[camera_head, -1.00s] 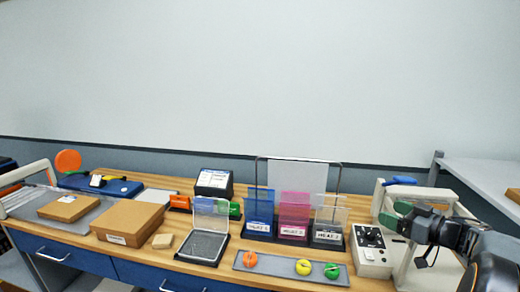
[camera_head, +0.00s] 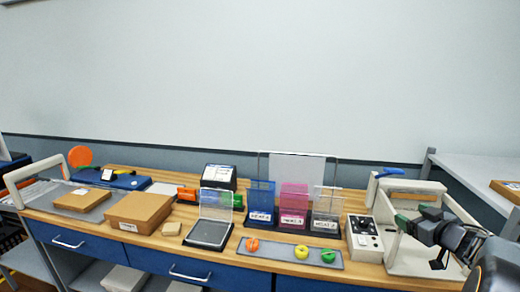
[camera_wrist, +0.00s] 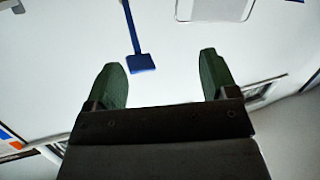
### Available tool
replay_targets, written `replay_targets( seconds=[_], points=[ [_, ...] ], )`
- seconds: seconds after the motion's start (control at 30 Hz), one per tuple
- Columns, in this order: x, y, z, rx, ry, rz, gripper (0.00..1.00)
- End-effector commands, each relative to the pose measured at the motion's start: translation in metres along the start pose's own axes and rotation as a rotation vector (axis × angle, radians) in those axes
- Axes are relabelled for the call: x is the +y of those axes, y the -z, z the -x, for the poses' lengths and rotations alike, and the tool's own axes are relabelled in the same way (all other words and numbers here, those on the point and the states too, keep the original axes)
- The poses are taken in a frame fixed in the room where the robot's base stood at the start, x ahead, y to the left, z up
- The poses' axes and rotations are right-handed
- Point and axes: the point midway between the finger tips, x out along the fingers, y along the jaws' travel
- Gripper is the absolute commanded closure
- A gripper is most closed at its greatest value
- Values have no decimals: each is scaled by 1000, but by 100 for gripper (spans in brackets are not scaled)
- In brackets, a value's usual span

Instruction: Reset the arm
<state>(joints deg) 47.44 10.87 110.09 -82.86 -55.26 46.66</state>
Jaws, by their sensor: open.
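My gripper (camera_head: 412,224) is at the right end of the bench in the head view, in front of a white frame-like device (camera_head: 405,255). In the wrist view its two green fingers (camera_wrist: 163,80) stand wide apart with nothing between them. Beyond the fingers the wrist view shows a pale surface with a blue bar ending in a square blue tip (camera_wrist: 141,62). I cannot tell for sure what that bar belongs to. A blue handle (camera_head: 388,173) tops the white device in the head view.
A control box with knobs (camera_head: 364,237) stands just left of my gripper. Cardboard boxes (camera_head: 140,211) lie at left. A white shelf (camera_head: 475,178) is at right.

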Motion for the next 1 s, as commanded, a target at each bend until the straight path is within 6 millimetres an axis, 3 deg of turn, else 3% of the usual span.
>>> replay_targets(
  seconds=[0.2,0.37,0.47,0.57,0.7,0.8,0.9,1.0],
  points=[
    [34,-25,13,-154,-308,10,21],
    [28,-49,38,-403,-548,-44,21],
    [-6,-64,59,-606,-612,-122,21],
    [-64,-77,79,-811,-578,-223,21],
    [-163,-82,106,-1035,-399,-348,21],
    [-223,-77,123,-1115,-253,-398,21],
    [-271,-66,134,-1124,-131,-421,21],
    [-297,-52,137,-1068,-61,-386,21]
  ],
)
